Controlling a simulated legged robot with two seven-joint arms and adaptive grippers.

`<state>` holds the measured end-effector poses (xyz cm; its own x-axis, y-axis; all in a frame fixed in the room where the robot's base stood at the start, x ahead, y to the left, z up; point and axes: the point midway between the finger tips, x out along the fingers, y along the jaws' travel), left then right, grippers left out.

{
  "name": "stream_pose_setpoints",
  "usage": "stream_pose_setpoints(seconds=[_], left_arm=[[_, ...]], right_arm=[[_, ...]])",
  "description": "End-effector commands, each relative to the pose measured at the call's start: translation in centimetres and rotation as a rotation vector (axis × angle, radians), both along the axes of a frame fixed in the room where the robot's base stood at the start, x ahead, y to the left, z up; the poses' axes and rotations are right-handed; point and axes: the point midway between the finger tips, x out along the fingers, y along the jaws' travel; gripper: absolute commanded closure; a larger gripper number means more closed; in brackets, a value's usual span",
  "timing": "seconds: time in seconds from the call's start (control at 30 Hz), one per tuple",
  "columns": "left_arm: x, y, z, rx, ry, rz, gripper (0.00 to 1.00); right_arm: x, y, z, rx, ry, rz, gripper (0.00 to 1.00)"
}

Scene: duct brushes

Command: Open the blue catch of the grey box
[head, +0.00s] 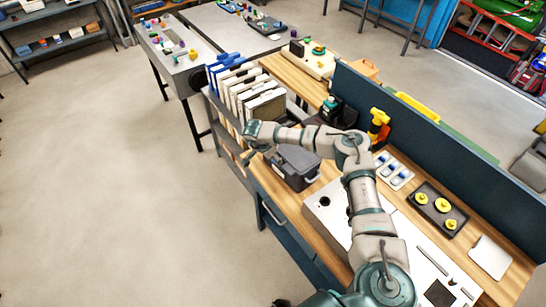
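The grey box (296,168) sits on the wooden workbench, near its left edge and just beyond the white panel. It looks closed, with a dark lid and a handle. I cannot make out its blue catch in the head view; it is hidden or too small. My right arm reaches up from the bottom right, bends, and passes left behind the box. My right gripper (249,157) hangs by the bench edge, to the left of the box and apart from it. Its fingers are too small to judge. My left gripper cannot be made out.
White and blue binders (245,92) stand in a row behind the box. A dark blue partition (440,145) backs the bench. The floor at left is clear.

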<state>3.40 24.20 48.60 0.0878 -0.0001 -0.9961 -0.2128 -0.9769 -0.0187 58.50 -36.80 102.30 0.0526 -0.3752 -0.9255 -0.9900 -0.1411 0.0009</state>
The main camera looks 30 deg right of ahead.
Motion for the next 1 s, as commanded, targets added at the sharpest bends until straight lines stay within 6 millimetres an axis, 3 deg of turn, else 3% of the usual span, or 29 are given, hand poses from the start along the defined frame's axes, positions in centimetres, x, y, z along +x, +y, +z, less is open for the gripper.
stream_pose_setpoints(seconds=[0.07, 0.1, 0.27, 0.3, 0.4, 0.77, 1.0], left_arm=[[0.00, -0.10, -0.01, -0.001, -0.001, 0.000, 0.60], [0.00, -0.17, -0.01, -0.002, -0.001, 0.001, 0.60], [0.00, -0.28, -0.01, -0.003, 0.000, 0.001, 0.60], [0.00, -0.28, -0.01, -0.003, 0.000, 0.001, 0.60], [0.00, -0.22, -0.01, -0.002, -0.001, 0.001, 0.60], [-0.09, 0.37, -0.08, 0.004, 0.000, -0.002, 0.60], [-0.12, 0.01, -0.50, 0.000, 0.001, 0.000, 0.60]], right_arm=[[0.04, 0.18, 0.08, -0.001, -0.001, 0.001, 0.48], [0.03, 0.22, 0.09, -0.001, -0.001, 0.001, 0.53], [0.03, 0.57, 0.23, -0.004, 0.000, 0.002, 0.93], [0.02, 0.62, 0.23, -0.004, 0.001, 0.003, 0.96], [0.04, 0.64, 0.21, -0.003, 0.000, 0.003, 1.00], [0.06, 0.45, -0.16, -0.010, 0.000, 0.005, 1.00], [-0.01, 0.99, -0.63, -0.107, -0.011, 0.006, 1.00]])
